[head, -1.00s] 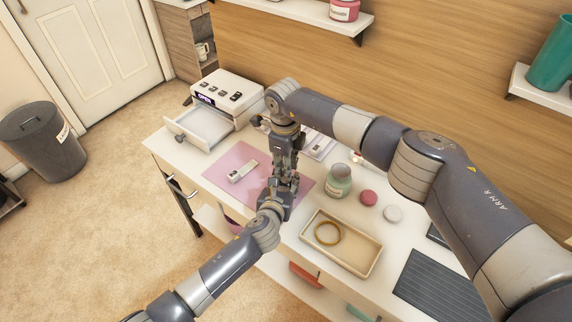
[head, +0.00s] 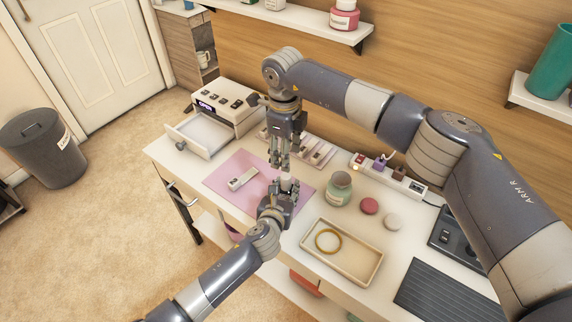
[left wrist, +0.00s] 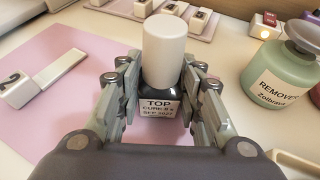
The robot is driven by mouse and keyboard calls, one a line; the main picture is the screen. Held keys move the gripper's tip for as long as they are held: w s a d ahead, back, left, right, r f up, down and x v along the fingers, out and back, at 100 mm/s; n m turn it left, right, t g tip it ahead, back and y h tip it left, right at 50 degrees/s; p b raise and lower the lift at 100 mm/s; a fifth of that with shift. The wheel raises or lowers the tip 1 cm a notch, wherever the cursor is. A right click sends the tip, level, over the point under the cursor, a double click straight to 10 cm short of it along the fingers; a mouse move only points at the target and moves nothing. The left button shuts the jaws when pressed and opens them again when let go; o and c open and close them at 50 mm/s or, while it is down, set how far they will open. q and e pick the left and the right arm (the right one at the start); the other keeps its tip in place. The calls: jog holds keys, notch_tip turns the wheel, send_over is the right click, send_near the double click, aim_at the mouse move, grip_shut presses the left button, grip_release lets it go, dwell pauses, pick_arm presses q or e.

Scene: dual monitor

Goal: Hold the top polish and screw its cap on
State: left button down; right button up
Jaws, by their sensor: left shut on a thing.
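The top polish (left wrist: 158,107) is a small dark bottle with a white label reading TOP. My left gripper (head: 283,194) is shut on it from both sides over the pink mat (head: 222,190). The tall white cap (left wrist: 165,52) stands upright on the bottle's neck; it also shows in the head view (head: 287,181). How tightly it sits cannot be told. My right gripper (head: 280,160) points down above the cap, apart from it, with its fingers parted and nothing between them.
A tray (head: 352,267) with a gold ring lies in front. A white block (head: 241,179) lies on the mat. The lamp unit (head: 215,108) has its drawer open.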

jog(key=shift+s+r, duration=0.1)
jog(key=shift+r, duration=1.5)
pick_arm(q)
jog(key=c, duration=1)
grip_release()
jog(key=shift+c, duration=0.2)
jog(key=shift+s, duration=0.1)
jog(key=v, duration=1.1)
jog(key=shift+s+a+r, duration=0.1)
jog(key=shift+s, duration=0.3)
